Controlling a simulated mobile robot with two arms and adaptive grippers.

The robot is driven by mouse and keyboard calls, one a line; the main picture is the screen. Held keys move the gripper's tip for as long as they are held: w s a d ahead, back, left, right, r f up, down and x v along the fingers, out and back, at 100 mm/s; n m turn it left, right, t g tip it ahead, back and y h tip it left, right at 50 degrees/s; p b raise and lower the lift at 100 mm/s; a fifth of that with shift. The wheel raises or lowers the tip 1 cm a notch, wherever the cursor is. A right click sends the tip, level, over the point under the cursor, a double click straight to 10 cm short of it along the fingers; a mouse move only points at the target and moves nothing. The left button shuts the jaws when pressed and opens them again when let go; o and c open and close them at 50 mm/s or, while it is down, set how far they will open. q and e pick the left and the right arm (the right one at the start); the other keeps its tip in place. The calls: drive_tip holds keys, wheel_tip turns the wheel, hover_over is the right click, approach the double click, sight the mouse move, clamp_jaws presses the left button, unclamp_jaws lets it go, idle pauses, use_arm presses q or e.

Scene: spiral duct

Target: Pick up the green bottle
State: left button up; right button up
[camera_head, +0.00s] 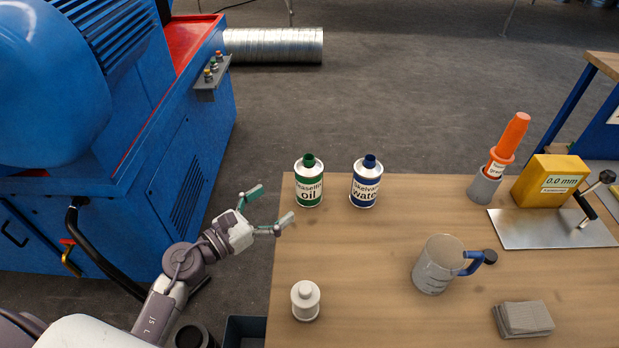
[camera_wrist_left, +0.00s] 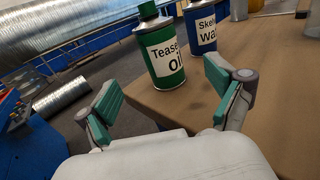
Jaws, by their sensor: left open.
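The green bottle (camera_head: 309,183), labelled oil, stands upright at the table's back left corner. In the left wrist view the green bottle (camera_wrist_left: 160,55) is ahead of the fingers, between them and a little beyond. My left gripper (camera_head: 269,207) is open and empty, left of and nearer than the bottle, by the table's left edge; its teal finger pads (camera_wrist_left: 162,105) spread wide in the wrist view. The gripper does not appear to touch the bottle. My right gripper is in neither view.
A blue bottle (camera_head: 366,183) stands just right of the green one. A white bottle (camera_head: 305,300) stands near the table's front left. A grey jug (camera_head: 438,265), an orange tube (camera_head: 507,145) in a grey holder and a yellow block (camera_head: 549,182) are further right. The table's (camera_head: 350,260) middle is clear.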

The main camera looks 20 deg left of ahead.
sight(299, 186)
use_arm(q)
drive_tip(key=p+x, duration=0.1)
drive_tip(key=x, duration=0.4)
drive_tip(key=shift+w+d, duration=0.2)
drive_tip(key=shift+w, duration=0.1)
drive_tip(key=x, duration=0.3)
drive_tip(key=p+x, duration=0.1)
drive_tip(key=x, duration=0.1)
drive_tip(key=shift+f, duration=0.3)
drive_tip(key=shift+c, duration=0.4)
drive_tip(key=c, duration=1.4)
drive_tip(key=shift+r, duration=0.1)
